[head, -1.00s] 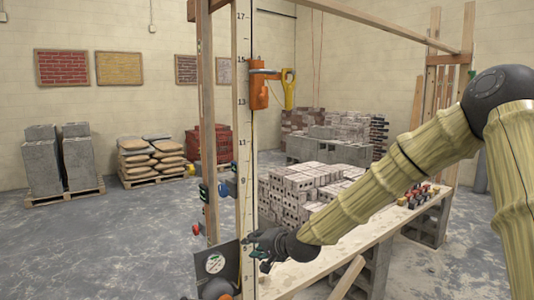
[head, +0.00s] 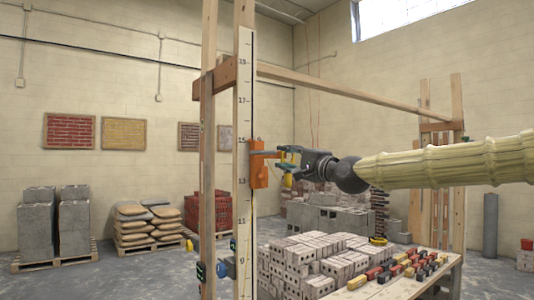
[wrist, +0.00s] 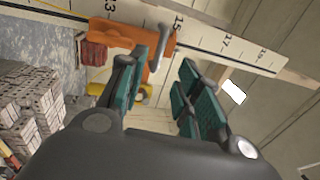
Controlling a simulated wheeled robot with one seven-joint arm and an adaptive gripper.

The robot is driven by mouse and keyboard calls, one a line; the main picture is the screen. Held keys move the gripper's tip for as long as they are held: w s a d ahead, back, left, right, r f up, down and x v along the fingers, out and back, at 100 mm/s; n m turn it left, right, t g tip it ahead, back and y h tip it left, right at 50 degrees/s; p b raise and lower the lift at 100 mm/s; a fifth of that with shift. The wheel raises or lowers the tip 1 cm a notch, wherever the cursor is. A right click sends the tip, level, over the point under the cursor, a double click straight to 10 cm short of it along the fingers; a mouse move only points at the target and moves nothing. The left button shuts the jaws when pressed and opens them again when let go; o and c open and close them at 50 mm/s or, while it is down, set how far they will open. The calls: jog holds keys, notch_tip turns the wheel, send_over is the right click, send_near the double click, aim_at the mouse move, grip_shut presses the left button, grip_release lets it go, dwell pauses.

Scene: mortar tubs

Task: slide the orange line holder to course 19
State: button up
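The orange line holder (head: 258,164) sits on the white numbered pole (head: 245,205), roughly between marks 13 and 15. A grey bar sticks out from its right side, and a yellow part shows below my gripper. My gripper (head: 286,158) is beside the holder on its right, at the bar's height. In the wrist view, the teal fingers (wrist: 163,80) are apart, with the holder (wrist: 130,38) and its grey bar (wrist: 161,46) just beyond them. The bar lies nearer the left finger; I cannot tell whether they touch. Mark 19 (head: 243,62) is higher up the pole.
Wooden posts (head: 208,120) stand beside the pole, and a wooden rail (head: 345,88) runs right from its upper part. Grey bricks (head: 310,262) are stacked below my arm, near a bench with small coloured blocks (head: 395,272). The pole above the holder looks clear up to the rail.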

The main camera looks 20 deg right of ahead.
aim_at(268, 153)
jog(key=shift+p+x, duration=1.9)
jog(key=shift+x, duration=3.25)
jog(key=shift+f, duration=0.1)
jog(key=shift+c, duration=0.2)
grip_shut()
